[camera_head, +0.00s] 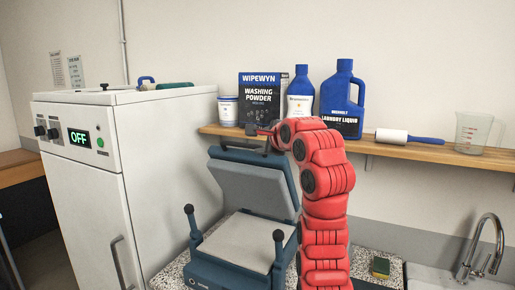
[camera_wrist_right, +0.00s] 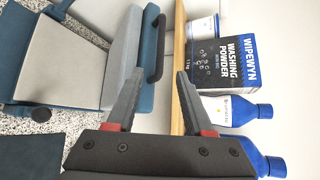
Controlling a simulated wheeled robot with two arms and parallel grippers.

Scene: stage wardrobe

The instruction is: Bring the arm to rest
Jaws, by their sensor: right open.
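My right arm, red, rises from the bottom of the head view and bends left at the top. Its right gripper (camera_head: 262,131) is small and partly hidden there, just above the raised lid (camera_head: 252,187) of a blue-grey press. In the right wrist view the gripper (camera_wrist_right: 160,72) is open, with nothing between its fingers. The press's dark lid handle (camera_wrist_right: 156,48) shows just beyond the fingertips; I cannot tell the exact gap. The press (camera_head: 238,265) stands open on a speckled counter, its pale lower pad bare. My left gripper is not in view.
A wooden shelf (camera_head: 430,149) behind holds a washing powder box (camera_head: 262,99), a white tub (camera_head: 228,110), blue bottles (camera_head: 301,93), a lint roller (camera_head: 408,137) and a jug (camera_head: 473,131). A white machine (camera_head: 90,190) reading OFF stands left. A sponge (camera_head: 381,267) and tap (camera_head: 484,250) are right.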

